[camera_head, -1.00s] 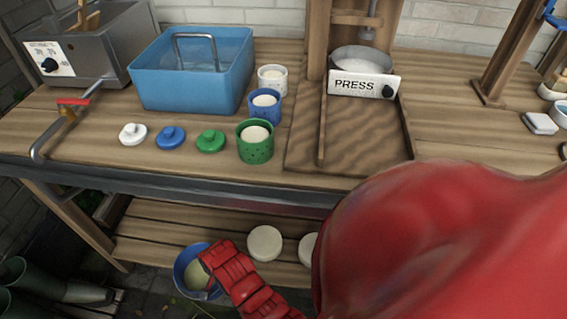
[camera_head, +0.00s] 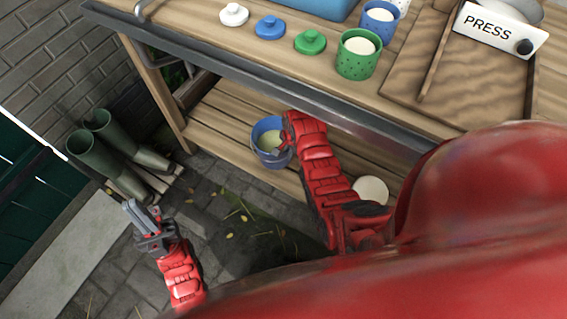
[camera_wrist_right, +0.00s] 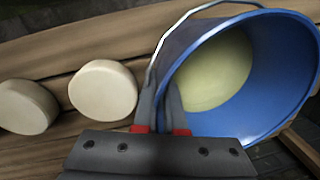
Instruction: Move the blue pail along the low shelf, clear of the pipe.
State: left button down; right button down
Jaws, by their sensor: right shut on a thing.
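The blue pail (camera_head: 259,129) is at the left part of the low shelf (camera_head: 228,113), near its front edge, with something pale yellow inside. My right gripper (camera_head: 287,143) is at the pail's right side. In the right wrist view the pail (camera_wrist_right: 290,95) fills the right side, and my right gripper (camera_wrist_right: 162,100) is shut on its wall, one finger inside and one outside. The wire handle rests by the rim. I cannot tell whether the pail touches the shelf. My left gripper (camera_head: 143,222) is over the paving, away from the pail; its finger gap is unclear.
A pale round disc (camera_head: 371,190) is on the low shelf right of the pail; two discs show in the wrist view (camera_wrist_right: 103,88). The bench top (camera_head: 215,38) overhangs the shelf. Paving in front is open.

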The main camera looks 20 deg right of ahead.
jog(key=shift+w+d+r, duration=0.1)
jog(key=shift+w+d, duration=0.3)
jog(key=shift+w, duration=0.2)
notch_tip(320, 180, down, 4)
jog(key=shift+r+b, duration=0.15)
jog(key=shift+b, duration=0.55)
jog(key=shift+r, duration=0.1)
jog(key=c, duration=1)
grip_release()
jog(key=shift+s, duration=0.15)
jog(key=r, duration=0.2)
jog(key=r+p, duration=0.1)
jog(key=r, duration=0.3)
jog(key=shift+s+d+p, duration=0.15)
jog(key=shift+s+p, duration=0.15)
jog(key=shift+p, duration=0.1)
jog(key=shift+s+r, duration=0.2)
jog(key=shift+r, duration=0.45)
